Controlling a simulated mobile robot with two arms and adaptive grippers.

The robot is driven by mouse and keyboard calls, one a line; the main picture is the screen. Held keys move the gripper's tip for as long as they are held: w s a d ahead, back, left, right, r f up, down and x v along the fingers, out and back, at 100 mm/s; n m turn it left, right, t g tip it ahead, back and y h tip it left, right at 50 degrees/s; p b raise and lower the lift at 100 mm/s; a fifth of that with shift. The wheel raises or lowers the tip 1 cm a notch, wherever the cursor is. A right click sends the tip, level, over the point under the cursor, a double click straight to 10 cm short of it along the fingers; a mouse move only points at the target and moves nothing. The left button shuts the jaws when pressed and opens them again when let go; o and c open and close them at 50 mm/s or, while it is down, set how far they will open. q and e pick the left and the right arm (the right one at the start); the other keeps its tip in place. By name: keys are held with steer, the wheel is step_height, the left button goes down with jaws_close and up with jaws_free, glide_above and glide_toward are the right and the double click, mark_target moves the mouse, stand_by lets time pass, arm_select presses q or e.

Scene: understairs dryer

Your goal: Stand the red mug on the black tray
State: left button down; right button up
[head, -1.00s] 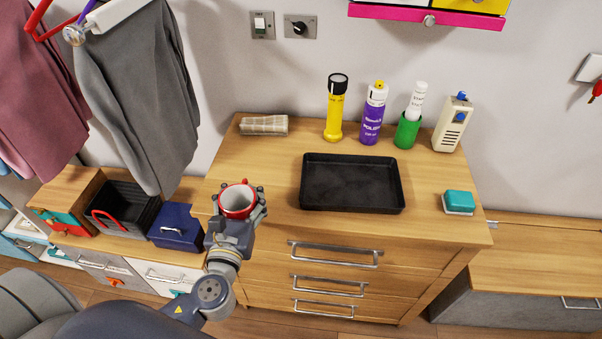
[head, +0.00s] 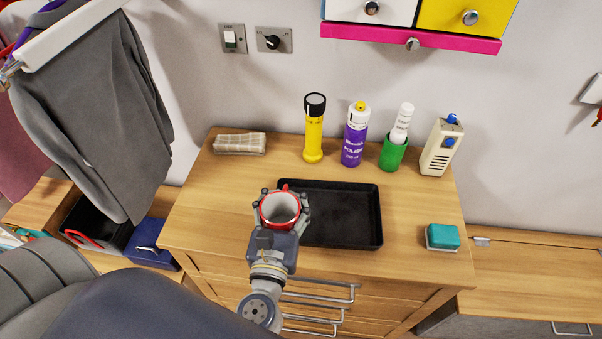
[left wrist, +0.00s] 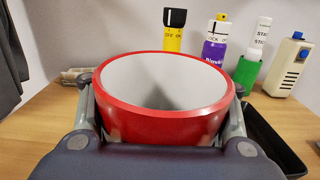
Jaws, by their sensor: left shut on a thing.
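The red mug (head: 280,209) with a pale inside is upright in my left gripper (head: 281,205), whose fingers are shut around its sides. In the head view the mug overlaps the left edge of the black tray (head: 345,240) on the wooden chest top. In the left wrist view the mug (left wrist: 160,122) fills the middle, and part of the tray (left wrist: 270,140) shows beyond it to the right. The tray looks empty where it shows. How high the mug is above the chest top is hard to tell. My right gripper is not in view.
Behind the tray stand a yellow torch (head: 314,130), a purple polish can (head: 355,137), a green holder (head: 393,152) with a white stick, and a cream device (head: 441,147). A teal sponge (head: 442,236) lies right of the tray.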

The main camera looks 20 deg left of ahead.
arm_select(q)
steer(key=w+a+f+b, duration=0.1)
steer(key=w, duration=0.2)
steer(key=w+a+f+b, duration=0.1)
steer(key=w+f, duration=0.1)
steer(key=w, duration=0.1)
steer(key=w+a+f+b, duration=0.1)
steer(key=w, duration=0.2)
steer(key=shift+w+f+b, duration=0.15)
steer(key=shift+f+b, duration=0.15)
steer(key=shift+f, duration=0.05)
steer(key=shift+r, duration=0.1)
steer(key=shift+f+b, duration=0.3)
steer(key=shift+f, duration=0.3)
steer(key=shift+c, duration=2.3)
jaws_free()
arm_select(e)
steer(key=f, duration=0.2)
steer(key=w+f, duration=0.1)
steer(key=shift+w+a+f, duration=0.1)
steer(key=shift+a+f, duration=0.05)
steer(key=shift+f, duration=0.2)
